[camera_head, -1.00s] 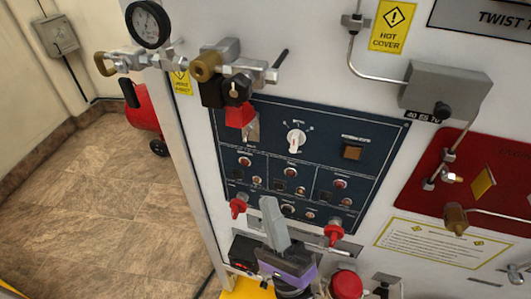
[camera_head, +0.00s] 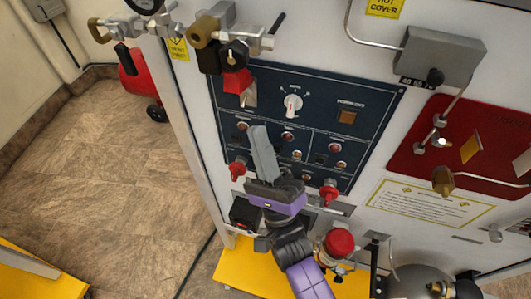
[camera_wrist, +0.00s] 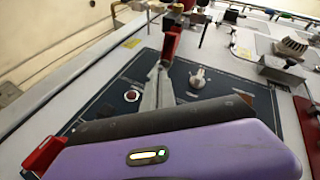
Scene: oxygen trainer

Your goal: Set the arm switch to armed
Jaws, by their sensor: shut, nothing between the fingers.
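A switch with a red guard (camera_head: 238,82) is at the upper left of the dark blue control panel (camera_head: 330,90). Its label is too small to read, and I cannot tell the lever's position. The red guard also shows in the wrist view (camera_wrist: 171,43), near the fingertips. My gripper (camera_head: 259,132) is shut and empty, its grey fingers pointing up in front of the panel, below the guarded switch. It covers part of the panel's left lower section. In the wrist view my gripper (camera_wrist: 156,78) points up toward the guard, and I cannot tell whether they touch.
A white rotary knob (camera_head: 293,104) and a square amber button (camera_head: 346,117) are right of the switch. Brass fittings with a black valve (camera_head: 234,55) stick out above it. Red knobs (camera_head: 237,169) (camera_head: 328,192) flank my gripper. Floor at left is open.

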